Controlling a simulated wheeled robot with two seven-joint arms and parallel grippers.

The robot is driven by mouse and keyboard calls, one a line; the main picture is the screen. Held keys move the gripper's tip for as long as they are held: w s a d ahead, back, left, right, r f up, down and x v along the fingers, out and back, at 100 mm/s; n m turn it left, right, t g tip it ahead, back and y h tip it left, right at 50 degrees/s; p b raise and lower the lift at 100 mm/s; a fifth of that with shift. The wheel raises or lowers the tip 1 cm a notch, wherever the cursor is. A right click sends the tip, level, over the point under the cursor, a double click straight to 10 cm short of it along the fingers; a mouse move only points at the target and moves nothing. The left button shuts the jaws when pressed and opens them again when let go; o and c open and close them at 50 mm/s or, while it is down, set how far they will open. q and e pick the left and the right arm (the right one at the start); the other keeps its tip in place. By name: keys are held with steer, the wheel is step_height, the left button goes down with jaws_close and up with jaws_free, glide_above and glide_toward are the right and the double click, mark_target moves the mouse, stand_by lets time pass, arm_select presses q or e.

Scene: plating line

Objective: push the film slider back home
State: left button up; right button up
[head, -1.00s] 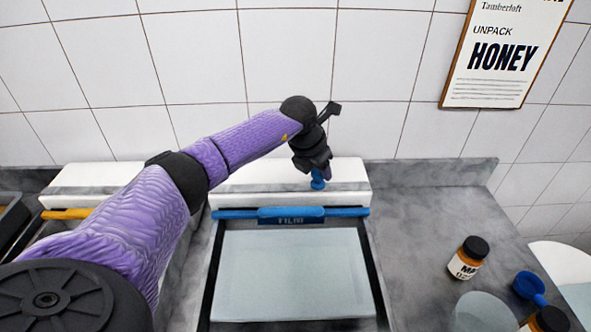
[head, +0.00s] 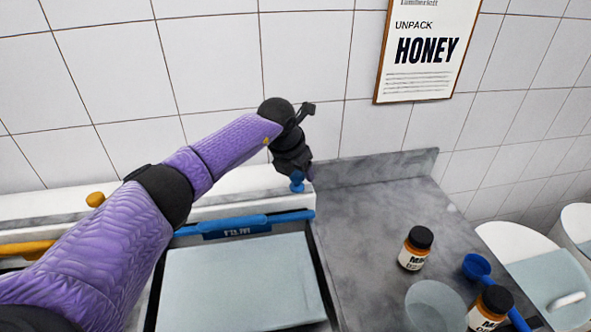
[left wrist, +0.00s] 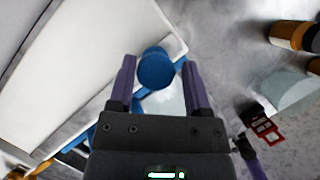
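The film slider's blue knob (head: 297,182) stands at the front of the long white housing (head: 235,183), near its right end. A blue bar with a FILM label (head: 237,230) lies in front of it, above a pale sheet (head: 238,285). My left gripper (head: 301,174) is down at the knob. In the left wrist view the round blue knob (left wrist: 156,70) shows between the two purple fingers (left wrist: 160,88), with a gap on each side, so the gripper looks open. Whether a finger touches the knob is unclear. My right gripper is not in view.
An orange knob (head: 95,199) and an orange bar (head: 30,247) belong to the station at left. Brown jars (head: 416,248), a clear bowl (head: 434,305) and a blue scoop (head: 478,267) stand at right. The grey counter (head: 365,205) behind them is clear.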

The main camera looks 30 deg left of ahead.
arm_select(q)
steer(key=shift+o, duration=1.3)
steer(key=shift+d, duration=0.1)
steer(key=p+v, duration=0.1)
steer(key=v, duration=0.9)
steer(key=shift+f, duration=0.1)
